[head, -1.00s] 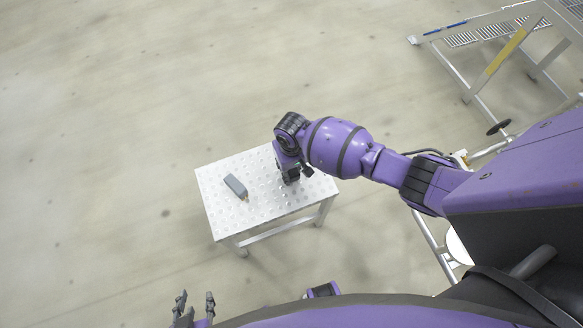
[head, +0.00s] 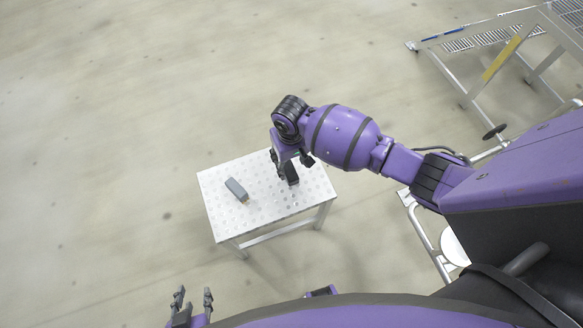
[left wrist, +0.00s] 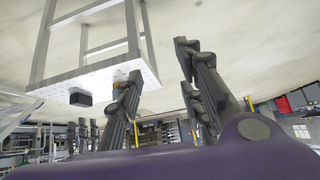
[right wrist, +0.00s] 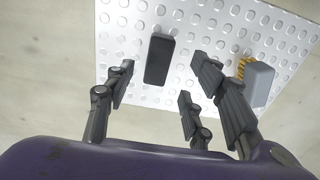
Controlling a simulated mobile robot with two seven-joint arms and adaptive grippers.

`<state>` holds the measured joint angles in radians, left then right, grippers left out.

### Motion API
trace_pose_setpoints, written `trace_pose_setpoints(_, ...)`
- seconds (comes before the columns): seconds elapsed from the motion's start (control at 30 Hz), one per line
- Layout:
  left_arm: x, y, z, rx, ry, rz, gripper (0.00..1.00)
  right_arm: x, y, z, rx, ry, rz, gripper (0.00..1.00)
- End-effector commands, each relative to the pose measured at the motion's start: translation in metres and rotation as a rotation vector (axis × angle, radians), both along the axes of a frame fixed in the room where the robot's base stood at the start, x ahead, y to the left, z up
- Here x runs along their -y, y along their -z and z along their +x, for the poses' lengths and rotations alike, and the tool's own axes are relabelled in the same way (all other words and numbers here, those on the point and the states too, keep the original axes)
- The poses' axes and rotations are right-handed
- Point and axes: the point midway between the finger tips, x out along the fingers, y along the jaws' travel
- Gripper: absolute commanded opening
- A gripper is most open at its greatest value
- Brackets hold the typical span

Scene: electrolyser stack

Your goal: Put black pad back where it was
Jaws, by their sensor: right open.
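The black pad (head: 292,173) lies on the white perforated table, near its back right side in the head view. In the right wrist view the black pad (right wrist: 159,59) lies flat and apart from the fingers. My right gripper (right wrist: 163,85) is open and empty above the table, its fingers spread to either side of the pad's near end in the picture. My left gripper (head: 193,299) is open and empty at the bottom of the head view, away from the table. Its spread fingers also show in the left wrist view (left wrist: 158,65).
The white table (head: 265,212) has free surface around the pad. A metal frame bench (head: 450,75) stands at upper right.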

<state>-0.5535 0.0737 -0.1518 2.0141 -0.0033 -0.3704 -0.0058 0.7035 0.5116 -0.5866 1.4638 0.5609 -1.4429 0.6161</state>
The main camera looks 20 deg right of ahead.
Motion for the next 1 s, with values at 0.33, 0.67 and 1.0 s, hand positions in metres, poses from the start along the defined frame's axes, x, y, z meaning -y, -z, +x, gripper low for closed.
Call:
trace_pose_setpoints(0.33,-0.001,-0.005,-0.004,-0.004,-0.004,-0.001,0.35,0.0,-0.035,-0.001,-0.002,0.001,0.0,0.49)
trace_pose_setpoints(0.67,-0.001,-0.003,-0.008,-0.012,-0.004,0.0,0.35,-0.011,-0.015,-0.024,0.015,-0.013,0.053,0.49)
trace_pose_setpoints(1.0,0.0,-0.005,-0.001,-0.002,0.0,-0.001,0.35,-0.043,0.037,-0.15,0.306,-0.01,0.278,0.49)
